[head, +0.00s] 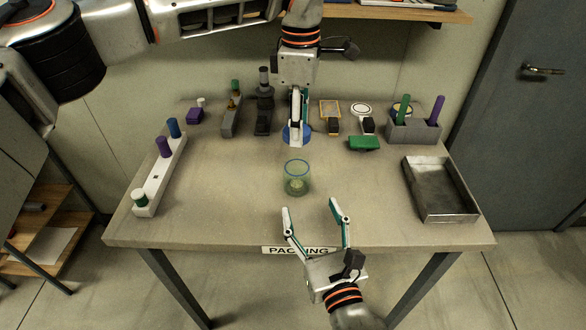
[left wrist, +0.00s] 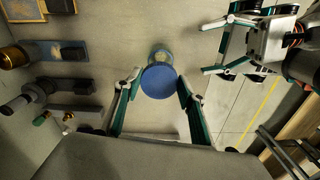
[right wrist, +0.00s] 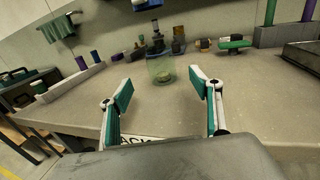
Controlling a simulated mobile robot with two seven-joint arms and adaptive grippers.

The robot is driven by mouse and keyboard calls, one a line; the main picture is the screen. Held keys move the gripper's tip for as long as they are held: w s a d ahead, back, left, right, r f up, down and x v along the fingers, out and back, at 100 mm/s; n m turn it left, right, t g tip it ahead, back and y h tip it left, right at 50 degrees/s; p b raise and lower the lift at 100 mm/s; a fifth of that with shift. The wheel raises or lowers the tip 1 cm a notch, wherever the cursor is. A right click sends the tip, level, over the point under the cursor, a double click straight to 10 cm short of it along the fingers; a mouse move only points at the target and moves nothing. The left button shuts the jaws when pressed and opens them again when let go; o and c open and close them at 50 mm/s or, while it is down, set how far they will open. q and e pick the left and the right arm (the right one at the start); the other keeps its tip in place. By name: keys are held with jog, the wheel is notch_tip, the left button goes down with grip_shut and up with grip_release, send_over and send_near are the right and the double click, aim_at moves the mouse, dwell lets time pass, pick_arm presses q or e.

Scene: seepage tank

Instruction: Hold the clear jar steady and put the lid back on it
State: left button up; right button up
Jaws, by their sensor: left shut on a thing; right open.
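The clear jar (head: 297,178) stands upright and open on the table, with a small yellowish thing inside it. My left gripper (head: 297,128) is shut on the round blue lid (head: 290,135), held farther back than the jar. In the left wrist view the lid (left wrist: 160,82) sits between both fingertips, partly covering the jar (left wrist: 161,57) beyond it. My right gripper (head: 315,212) is open and empty at the table's front edge, its fingers pointing toward the jar. In the right wrist view the jar (right wrist: 161,70) lies ahead between the fingers, clear of them.
A white rack (head: 158,181) with coloured pegs is at left. A metal tray (head: 440,190) is at right. A grey holder (head: 413,128) with green and purple sticks, a green block (head: 364,143) and several fixtures line the back. The table around the jar is clear.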

aim_at(300, 183)
pick_arm(q)
jog(key=shift+s+d, duration=0.1)
jog(key=shift+s, duration=0.05)
pick_arm(e)
jog(key=shift+s, duration=0.1)
jog(key=x, duration=1.2)
jog(key=c, duration=1.7)
pick_arm(q)
jog(key=shift+f, duration=2.45)
jog(key=shift+f, duration=0.15)
jog(key=shift+f, duration=0.75)
jog(key=shift+f, duration=0.6)
pick_arm(e)
grip_shut()
